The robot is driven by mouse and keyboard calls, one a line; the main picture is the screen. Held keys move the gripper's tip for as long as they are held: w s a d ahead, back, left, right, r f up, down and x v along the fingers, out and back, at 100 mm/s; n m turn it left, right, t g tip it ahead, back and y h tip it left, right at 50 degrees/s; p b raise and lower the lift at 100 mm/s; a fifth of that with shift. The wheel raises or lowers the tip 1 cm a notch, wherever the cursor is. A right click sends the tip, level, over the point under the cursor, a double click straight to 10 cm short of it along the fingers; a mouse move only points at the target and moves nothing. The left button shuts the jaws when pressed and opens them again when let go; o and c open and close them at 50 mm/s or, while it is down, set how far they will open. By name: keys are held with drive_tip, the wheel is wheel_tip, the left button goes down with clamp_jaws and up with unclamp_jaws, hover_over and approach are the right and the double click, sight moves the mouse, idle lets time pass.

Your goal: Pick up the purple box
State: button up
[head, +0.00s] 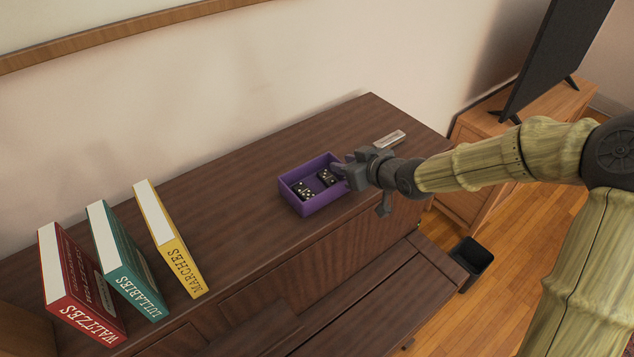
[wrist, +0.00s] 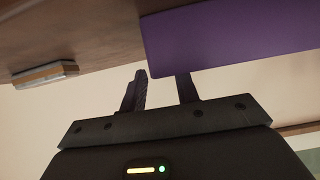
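The purple box (head: 307,205) is an open-topped tray standing on the dark wooden piano top (head: 235,190). Several black dominoes (head: 304,190) lie in it. My gripper (head: 346,173) is at the box's right end, close against the wall there. In the wrist view the two fingers (wrist: 160,88) stand apart with a gap between them. The purple wall (wrist: 235,35) covers the tip of the right finger, and the left finger is beside the wall's corner. I cannot tell whether either finger touches the box.
A small pale block (head: 389,140) lies behind my gripper; it also shows in the wrist view (wrist: 45,74). Red (head: 78,285), teal (head: 125,262) and yellow (head: 170,240) books stand at the left. A television (head: 553,65) and a black bin (head: 472,262) are at the right.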

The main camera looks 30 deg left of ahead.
drive_tip(key=shift+w+a+f, duration=0.15)
drive_tip(key=shift+a, duration=0.1)
idle(0.3)
clamp_jaws()
wheel_tip(320, 180, up, 10)
idle(0.8)
